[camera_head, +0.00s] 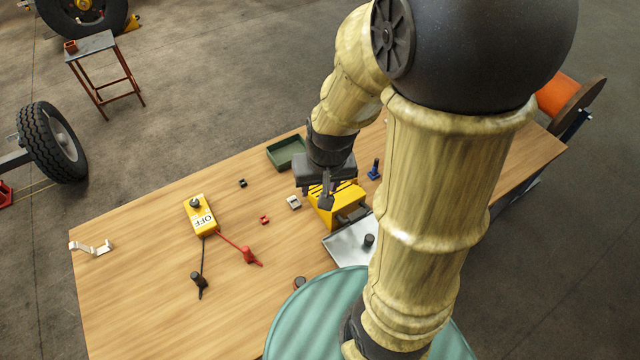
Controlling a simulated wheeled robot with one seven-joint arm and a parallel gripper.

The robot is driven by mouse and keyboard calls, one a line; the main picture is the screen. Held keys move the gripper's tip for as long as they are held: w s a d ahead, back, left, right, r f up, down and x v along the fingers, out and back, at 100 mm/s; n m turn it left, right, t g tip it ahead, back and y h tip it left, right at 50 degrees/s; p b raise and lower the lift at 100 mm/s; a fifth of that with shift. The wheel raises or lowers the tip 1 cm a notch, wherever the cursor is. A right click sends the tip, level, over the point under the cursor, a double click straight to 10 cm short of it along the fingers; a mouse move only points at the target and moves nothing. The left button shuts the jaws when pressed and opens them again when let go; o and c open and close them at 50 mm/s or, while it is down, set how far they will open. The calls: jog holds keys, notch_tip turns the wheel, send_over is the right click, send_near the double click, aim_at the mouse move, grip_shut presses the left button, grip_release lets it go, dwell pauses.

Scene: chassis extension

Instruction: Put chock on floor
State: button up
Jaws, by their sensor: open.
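A yellow wedge-shaped block with dark marks, which looks like the chock (322,214), sits on the wooden table (150,290) near its middle. My gripper (326,196) is open and points down right over the chock. At least one dark finger overlaps the chock in the picture. I cannot tell whether the fingers touch it or straddle it. My arm and gripper hide part of the chock's upper and right side. The bare concrete floor (200,80) lies beyond the table's far edge.
A green tray (270,153), blue part (374,170), grey metal tray (345,248) and yellow OFF box (201,216) with leads are on the table. A wheel (52,145), a small stool (91,44) and another yellow chock (132,22) stand on the floor.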

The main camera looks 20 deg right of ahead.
jog(key=shift+s+a+r+n, duration=0.2)
jog(key=shift+s+r+n, duration=0.45)
jog(key=shift+r+n, duration=0.15)
jog(key=shift+c, duration=0.3)
jog(key=shift+f, duration=0.15)
jog(key=shift+c, duration=0.9)
notch_tip(320, 180, down, 11)
jog(key=b, duration=1)
jog(key=shift+r+b, duration=0.2)
jog(key=shift+b, duration=0.2)
